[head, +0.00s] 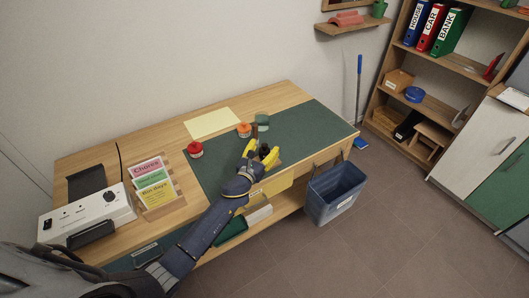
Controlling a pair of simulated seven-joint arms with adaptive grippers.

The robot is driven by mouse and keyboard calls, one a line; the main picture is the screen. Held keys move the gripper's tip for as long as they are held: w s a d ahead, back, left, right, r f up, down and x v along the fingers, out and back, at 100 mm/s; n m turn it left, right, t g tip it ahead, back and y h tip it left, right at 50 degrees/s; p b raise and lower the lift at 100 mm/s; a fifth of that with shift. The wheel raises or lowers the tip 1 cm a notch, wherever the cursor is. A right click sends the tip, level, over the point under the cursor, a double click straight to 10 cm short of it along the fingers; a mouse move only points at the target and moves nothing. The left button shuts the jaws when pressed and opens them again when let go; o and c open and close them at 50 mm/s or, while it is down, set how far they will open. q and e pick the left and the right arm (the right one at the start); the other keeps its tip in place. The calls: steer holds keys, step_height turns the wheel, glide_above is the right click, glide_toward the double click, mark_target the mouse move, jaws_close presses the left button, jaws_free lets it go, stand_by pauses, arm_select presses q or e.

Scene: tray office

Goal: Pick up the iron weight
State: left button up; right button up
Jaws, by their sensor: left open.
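A small dark object (264,148), which looks like the iron weight, stands on the green desk mat (310,118) near the front edge of the desk. My left gripper (260,153) reaches over the mat from the lower left. Its yellow fingers are open, one on either side of the dark object in this view. I cannot tell whether they touch it. The gripper and fingers hide part of the object. My right gripper is not in view.
A red-topped item (195,149), an orange item (244,130) and a green item (262,121) stand nearby. A card holder (154,187) and a white box (88,216) are at left. A blue bin (335,190) hangs at the desk's right. The mat's right part is clear.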

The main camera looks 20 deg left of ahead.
arm_select(q)
steer(key=shift+w+r, duration=0.1)
jaws_close()
stand_by(0.5)
